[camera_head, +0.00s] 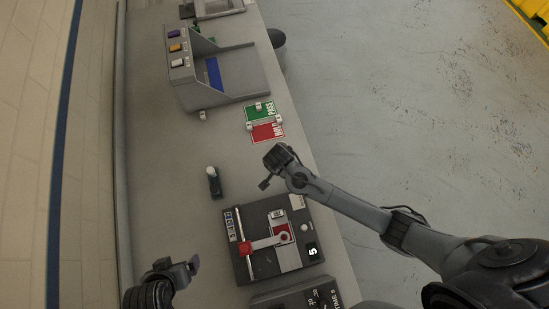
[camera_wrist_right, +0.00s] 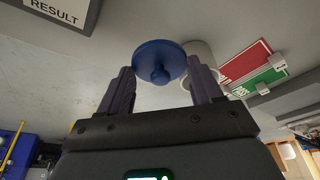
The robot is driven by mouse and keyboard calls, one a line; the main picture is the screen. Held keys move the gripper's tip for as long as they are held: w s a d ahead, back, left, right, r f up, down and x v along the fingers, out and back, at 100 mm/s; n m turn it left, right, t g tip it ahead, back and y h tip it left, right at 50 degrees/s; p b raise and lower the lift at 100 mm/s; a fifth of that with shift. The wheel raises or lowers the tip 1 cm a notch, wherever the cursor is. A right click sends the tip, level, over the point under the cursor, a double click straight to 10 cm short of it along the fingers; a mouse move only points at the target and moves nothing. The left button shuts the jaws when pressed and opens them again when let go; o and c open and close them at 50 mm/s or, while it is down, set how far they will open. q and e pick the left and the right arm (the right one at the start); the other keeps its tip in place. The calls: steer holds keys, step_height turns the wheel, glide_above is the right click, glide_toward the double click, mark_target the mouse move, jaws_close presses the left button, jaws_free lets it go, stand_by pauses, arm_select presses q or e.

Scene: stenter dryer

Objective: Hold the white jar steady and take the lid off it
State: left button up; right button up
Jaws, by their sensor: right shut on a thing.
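My right gripper (camera_wrist_right: 163,78) is shut on a blue round lid with a knob (camera_wrist_right: 160,60), between its two fingers in the right wrist view. The white jar (camera_wrist_right: 204,56) shows just behind and to the right of the lid, partly hidden by the lid and a finger. I cannot tell whether lid and jar touch. In the head view my right gripper (camera_head: 268,173) is over the bench, below the red and green card; I cannot make out jar or lid there. My left gripper (camera_head: 178,266) is at the lower left, its fingers apart, with nothing visible between them.
The red and green HOLD/PASS card (camera_head: 267,134) lies near the bench's right edge. A dark device with a red slider (camera_head: 246,268) stands below my right gripper. A small black item with a white top (camera_head: 214,184) stands mid-bench. A grey machine (camera_head: 235,78) is farther up.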

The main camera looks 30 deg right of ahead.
steer(key=w+a+f, duration=0.2)
steer(key=a, duration=0.1)
steer(key=shift+w+a+f, duration=0.1)
steer(key=shift+f, duration=2.1)
steer(key=shift+f, duration=0.1)
steer(key=o, duration=1.2)
